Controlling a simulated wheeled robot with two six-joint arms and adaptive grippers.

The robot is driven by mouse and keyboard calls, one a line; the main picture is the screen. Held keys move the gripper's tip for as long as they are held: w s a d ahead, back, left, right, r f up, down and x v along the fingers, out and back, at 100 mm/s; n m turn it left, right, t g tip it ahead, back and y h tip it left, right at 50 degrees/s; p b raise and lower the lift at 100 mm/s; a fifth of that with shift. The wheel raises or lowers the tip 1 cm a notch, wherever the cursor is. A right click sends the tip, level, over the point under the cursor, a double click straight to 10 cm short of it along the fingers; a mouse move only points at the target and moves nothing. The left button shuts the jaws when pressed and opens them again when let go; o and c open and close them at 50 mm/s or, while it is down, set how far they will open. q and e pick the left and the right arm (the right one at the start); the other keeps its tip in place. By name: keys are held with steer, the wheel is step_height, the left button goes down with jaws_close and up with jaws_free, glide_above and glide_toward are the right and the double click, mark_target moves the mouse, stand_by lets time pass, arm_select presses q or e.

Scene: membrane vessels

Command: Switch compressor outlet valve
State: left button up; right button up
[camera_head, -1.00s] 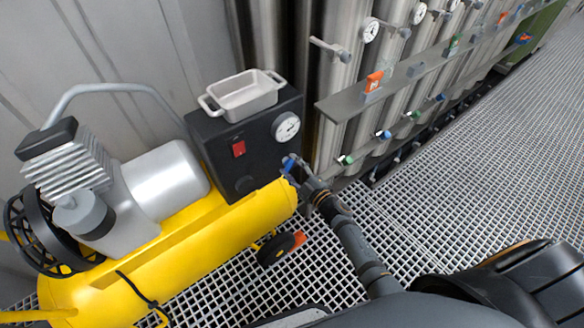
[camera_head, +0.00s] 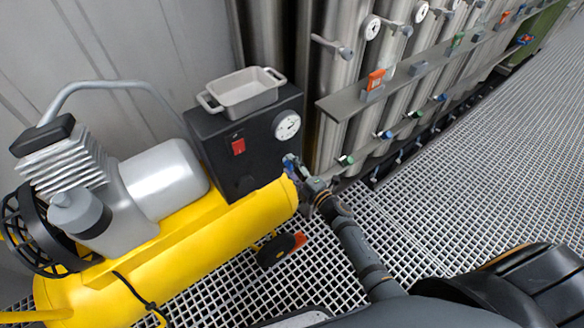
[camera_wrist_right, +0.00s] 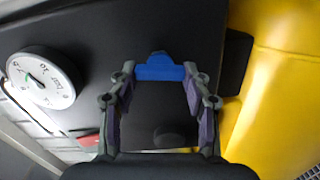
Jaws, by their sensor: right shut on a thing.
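The compressor (camera_head: 190,255) has a yellow tank, a grey motor and a black control box (camera_head: 222,165). The blue outlet valve handle (camera_head: 289,163) is at the right end of the tank, beside the box. My right gripper (camera_head: 293,165) reaches it from the lower right, and its fingers partly hide the handle. In the right wrist view, the blue handle (camera_wrist_right: 160,68) spans the gap between the fingertips of my right gripper (camera_wrist_right: 160,76), which is shut on it. The valve body is hidden. My left gripper is not in view.
A grey tray (camera_head: 248,101) sits on the control box, above a red switch (camera_head: 238,146) and a gauge (camera_head: 286,125). Steel membrane vessels (camera_head: 340,75) with small valves and a grey shelf rail stand behind to the right. The grating floor (camera_head: 470,170) is open at right.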

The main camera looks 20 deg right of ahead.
steer(key=shift+f, duration=0.1)
steer(key=o, duration=1.2)
steer(key=shift+c, duration=0.2)
steer(key=v, duration=1.2)
